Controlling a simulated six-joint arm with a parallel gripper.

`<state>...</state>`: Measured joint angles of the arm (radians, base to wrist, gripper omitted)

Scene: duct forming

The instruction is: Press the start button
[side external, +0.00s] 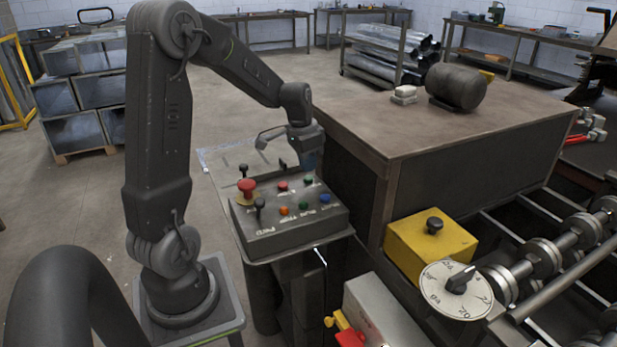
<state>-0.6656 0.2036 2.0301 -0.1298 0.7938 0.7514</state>
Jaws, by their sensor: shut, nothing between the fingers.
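The control box (290,228) is dark grey and stands on a pedestal. Its sloped top carries a large red mushroom button (247,186), a small red button (282,186), a green button at the back (308,181), a second green button (304,205), an orange button (284,210) and a blue button (325,198). White labels lie by the buttons, too small to read surely, so I cannot tell which is start. My gripper (309,166) is shut and empty, pointing down near the back green button. Whether it touches the box is unclear.
Two black levers (259,205) (243,170) stand up at the box's left. A large brown-topped bench (450,125) is close on the right. A yellow box (430,247) and a white dial (456,290) are at lower right, beside rollers (545,255).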

